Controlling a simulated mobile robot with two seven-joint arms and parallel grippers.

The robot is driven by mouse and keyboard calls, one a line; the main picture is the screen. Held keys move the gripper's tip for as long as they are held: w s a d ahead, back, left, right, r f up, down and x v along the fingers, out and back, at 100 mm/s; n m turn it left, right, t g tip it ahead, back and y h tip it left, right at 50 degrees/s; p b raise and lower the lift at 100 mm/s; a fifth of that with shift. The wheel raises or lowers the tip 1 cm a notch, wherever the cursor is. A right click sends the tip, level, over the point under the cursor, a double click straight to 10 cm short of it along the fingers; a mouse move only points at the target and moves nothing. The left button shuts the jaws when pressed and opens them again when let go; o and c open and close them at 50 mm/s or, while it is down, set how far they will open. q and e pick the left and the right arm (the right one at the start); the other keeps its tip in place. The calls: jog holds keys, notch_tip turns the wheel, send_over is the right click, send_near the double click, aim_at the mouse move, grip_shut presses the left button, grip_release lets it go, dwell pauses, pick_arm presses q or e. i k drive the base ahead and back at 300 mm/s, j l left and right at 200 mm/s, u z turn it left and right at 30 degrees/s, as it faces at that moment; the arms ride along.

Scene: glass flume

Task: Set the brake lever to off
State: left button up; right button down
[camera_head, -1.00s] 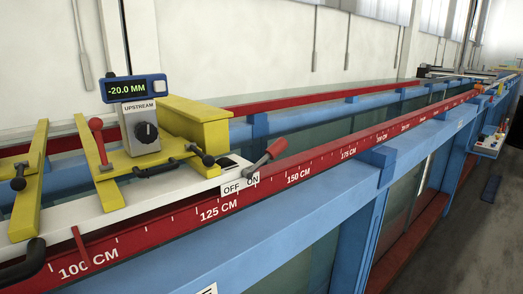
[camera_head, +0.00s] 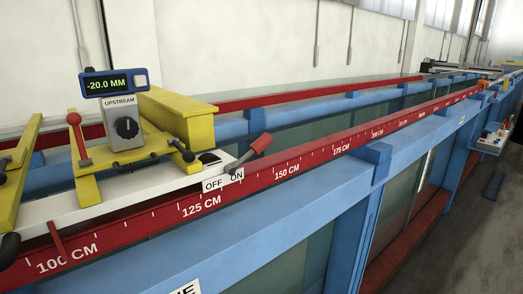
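The brake lever (camera_head: 249,154) has a red grip and a dark stem. It sits at the right end of the white carriage plate (camera_head: 110,193), on the near side. Its grip leans up and to the right, on the ON side of the OFF/ON label (camera_head: 223,179). The label's OFF is on the left and ON on the right. Neither of my grippers shows in the head view.
The carriage bears yellow brackets (camera_head: 180,115), a red-knobbed lever (camera_head: 77,133) and a display (camera_head: 113,84) reading -20.0 MM. It sits on the red scale rail (camera_head: 320,153) of the blue flume. A small tray (camera_head: 490,141) hangs further along. The floor at right looks mostly clear.

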aim_at(256, 148)
jog(key=i+l+u, duration=0.45)
jog(key=l, duration=0.2)
jog(key=i+l+u, duration=0.25)
jog(key=i+l, duration=0.05)
jog(key=l, duration=0.05)
